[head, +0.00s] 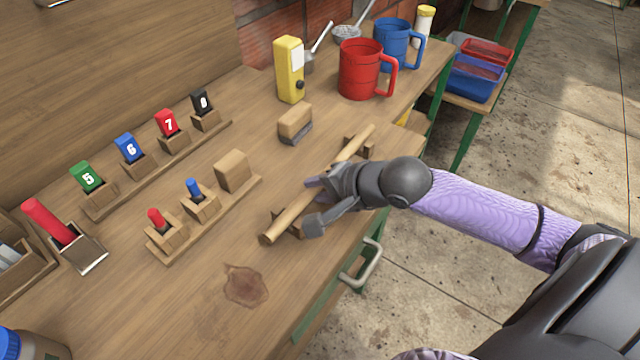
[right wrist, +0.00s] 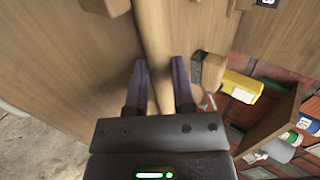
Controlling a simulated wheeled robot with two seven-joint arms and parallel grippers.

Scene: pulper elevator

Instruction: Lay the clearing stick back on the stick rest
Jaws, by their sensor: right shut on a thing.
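The clearing stick (head: 276,228) is a pale wooden rod slanting across the right side of the bench in the head view. My right gripper (head: 322,188) is shut around its middle. In the right wrist view the stick (right wrist: 155,35) runs between the two fingers of my right gripper (right wrist: 160,75). The stick rest (head: 368,149) is a low brown wooden holder, showing near both ends of the stick. The stick lies over it and lines up with it; I cannot tell whether it touches the rest. The gripper hides the rest's middle. My left gripper is not in view.
A wooden-backed brush (head: 295,122), a yellow device (head: 290,70) and a red jug (head: 362,70) stand beyond the stick. A small peg rack (head: 215,213) stands to its left. A brown stain (head: 245,285) marks the bench in front. The bench edge is close on the right.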

